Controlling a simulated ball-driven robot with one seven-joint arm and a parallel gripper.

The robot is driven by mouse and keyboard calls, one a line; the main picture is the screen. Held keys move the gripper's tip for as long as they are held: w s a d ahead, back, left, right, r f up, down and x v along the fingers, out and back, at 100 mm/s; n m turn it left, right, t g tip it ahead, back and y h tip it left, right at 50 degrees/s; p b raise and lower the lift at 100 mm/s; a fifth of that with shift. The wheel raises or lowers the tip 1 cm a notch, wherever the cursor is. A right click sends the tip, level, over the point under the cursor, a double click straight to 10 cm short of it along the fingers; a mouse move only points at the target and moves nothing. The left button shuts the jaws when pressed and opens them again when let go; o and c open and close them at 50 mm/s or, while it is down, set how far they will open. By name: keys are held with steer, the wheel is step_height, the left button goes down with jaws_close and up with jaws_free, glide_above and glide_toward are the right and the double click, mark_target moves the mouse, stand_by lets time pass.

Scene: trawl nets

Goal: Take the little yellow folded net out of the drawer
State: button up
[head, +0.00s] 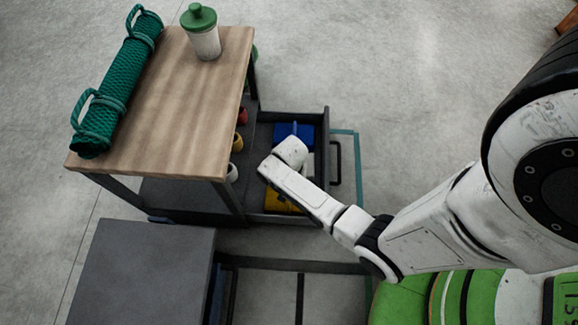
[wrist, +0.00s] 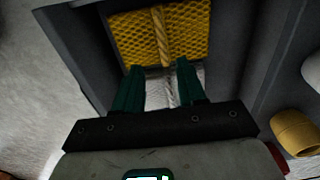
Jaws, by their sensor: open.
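The little yellow folded net (wrist: 190,32) lies in the open drawer, with a twisted yellow cord across its middle. In the head view the yellow net (head: 279,203) shows in the drawer's near part, partly hidden by my arm. The dark grey drawer (head: 318,115) is pulled out from the wooden-topped bench. My gripper (wrist: 158,70) is open, its two green fingers apart at the near edge of the net. Nothing shows held between them. A pale crinkled thing (wrist: 160,90) lies beyond and between the fingers. The head view hides my fingertips behind the arm.
A blue thing (head: 294,131) lies in the drawer's far part. Red, yellow and white spools (head: 237,142) stand beside the drawer, under the bench top (head: 190,100). A rolled green net (head: 118,85) and a green-lidded cup (head: 201,32) are on top. A dark grey box (head: 140,270) stands at front left.

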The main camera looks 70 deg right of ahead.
step_height(320, 180, down, 6)
steer(key=b, duration=0.3)
steer(key=shift+r, duration=0.1)
steer(key=f+b, duration=0.2)
steer(key=f, duration=0.1)
steer(key=f+b, duration=0.1)
steer(key=f, duration=0.1)
steer(key=shift+w+d+b, duration=0.1)
steer(key=shift+w+b, duration=0.15)
steer(key=shift+b, duration=0.15)
jaws_close()
stand_by(0.9)
